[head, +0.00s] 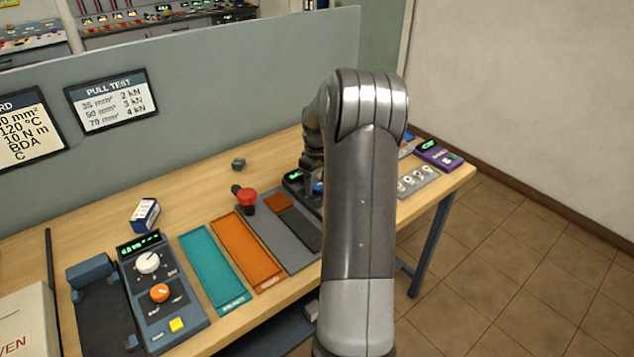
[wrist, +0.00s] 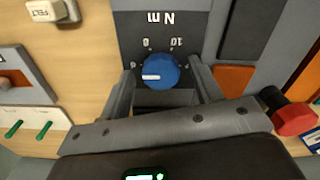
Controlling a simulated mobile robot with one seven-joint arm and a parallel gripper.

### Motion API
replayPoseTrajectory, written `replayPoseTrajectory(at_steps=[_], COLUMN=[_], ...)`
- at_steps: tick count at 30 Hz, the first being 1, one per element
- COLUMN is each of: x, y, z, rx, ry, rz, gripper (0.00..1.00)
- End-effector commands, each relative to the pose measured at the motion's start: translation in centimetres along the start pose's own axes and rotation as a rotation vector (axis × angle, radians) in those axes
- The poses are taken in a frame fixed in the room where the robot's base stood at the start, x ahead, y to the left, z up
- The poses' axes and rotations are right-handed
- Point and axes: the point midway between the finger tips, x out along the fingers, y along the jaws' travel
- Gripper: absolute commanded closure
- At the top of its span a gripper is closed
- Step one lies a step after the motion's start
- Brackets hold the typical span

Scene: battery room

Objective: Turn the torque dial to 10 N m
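The torque dial is a round blue knob (wrist: 161,71) with a white pointer line, set on a dark panel (wrist: 155,22) marked "N m". The panel is upside down in the wrist view. The white line points left, toward the lowest visible mark at the side, away from the "10" at the knob's upper right. My gripper (wrist: 161,76) is open, with one finger on each side of the knob and a small gap showing on both sides. In the head view a bit of the blue knob (head: 318,187) shows beside my arm, which hides most of the gripper.
Teal (head: 212,267) and orange (head: 246,252) trays and a blue control box (head: 160,290) are further left. A wall card (head: 24,128) reads "10 N m".

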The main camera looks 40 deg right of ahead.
Motion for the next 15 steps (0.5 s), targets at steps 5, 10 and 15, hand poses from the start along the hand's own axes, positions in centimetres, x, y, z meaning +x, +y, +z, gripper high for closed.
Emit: replayPoseTrajectory(at_steps=[5,10,15], x=[-0.02,-0.03,-0.03], y=[-0.01,-0.01,0.0], z=[-0.01,-0.01,-0.01], rx=[0.0,0.0,0.0], ry=[0.0,0.0,0.0], rz=[0.0,0.0,0.0], gripper=[0.55,0.69,0.83])
